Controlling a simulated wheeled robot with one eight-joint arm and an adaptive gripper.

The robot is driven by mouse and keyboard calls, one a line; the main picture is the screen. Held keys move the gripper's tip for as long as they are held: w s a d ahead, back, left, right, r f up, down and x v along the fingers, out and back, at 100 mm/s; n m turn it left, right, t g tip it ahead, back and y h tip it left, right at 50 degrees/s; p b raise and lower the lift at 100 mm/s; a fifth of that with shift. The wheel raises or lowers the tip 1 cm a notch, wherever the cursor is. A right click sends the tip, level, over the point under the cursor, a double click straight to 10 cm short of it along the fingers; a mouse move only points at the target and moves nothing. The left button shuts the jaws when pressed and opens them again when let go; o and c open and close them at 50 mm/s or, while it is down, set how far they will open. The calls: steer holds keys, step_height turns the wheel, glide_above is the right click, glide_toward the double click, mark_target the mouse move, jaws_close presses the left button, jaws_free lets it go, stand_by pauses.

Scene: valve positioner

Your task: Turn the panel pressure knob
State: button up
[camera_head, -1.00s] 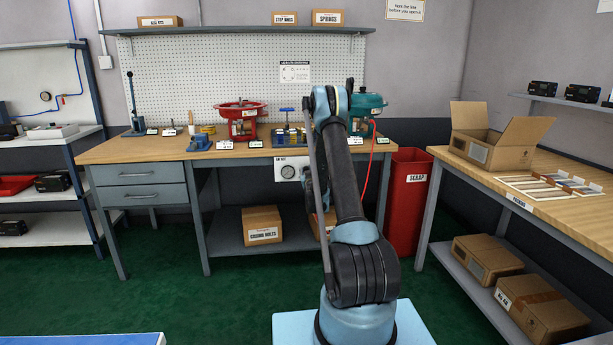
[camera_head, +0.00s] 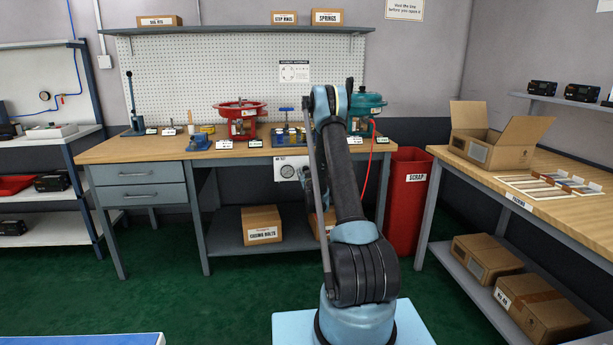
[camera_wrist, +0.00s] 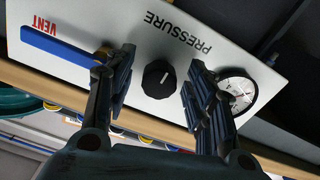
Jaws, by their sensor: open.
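The black pressure knob (camera_wrist: 159,79) sits on a white panel (camera_wrist: 228,32) marked PRESSURE and VENT, which appears upside down in the wrist view. My gripper (camera_wrist: 157,92) is open, with one finger on each side of the knob in the picture and a gap to it on both sides. I cannot tell how far the fingertips are from the panel. In the head view the panel (camera_head: 284,168) hangs under the workbench front, partly hidden by my arm.
A blue vent lever (camera_wrist: 60,47) lies beside the left finger in the wrist view. A round gauge (camera_wrist: 238,92) is partly behind the right finger. The wooden bench (camera_head: 120,150) carries a red actuator (camera_head: 240,118) and a teal one (camera_head: 368,104). A red scrap bin (camera_head: 408,200) stands right.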

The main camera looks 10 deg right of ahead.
steer(key=s, duration=0.7)
steer(key=shift+s, duration=0.15)
steer(key=s+r+g, duration=0.4)
steer(key=s+r, duration=0.5)
steer(key=r, duration=0.1)
steer(key=s+r+m+g, duration=0.2)
steer(key=s+g, duration=0.5)
steer(key=s, duration=2.7)
steer(key=shift+s+r+g, duration=0.3)
steer(key=shift+s+r, duration=0.05)
steer(key=s+f+g, duration=0.1)
steer(key=s+f, duration=0.1)
steer(key=s, duration=0.5)
steer(key=s+f+g, duration=0.1)
steer(key=s+f, duration=0.1)
steer(key=s, duration=0.5)
steer(key=s+f+g, duration=0.2)
steer(key=s, duration=0.5)
steer(key=shift+s+f+m, duration=0.2)
steer(key=shift+s+m, duration=0.05)
steer(key=shift+m, duration=0.05)
steer(key=shift+c, duration=0.2)
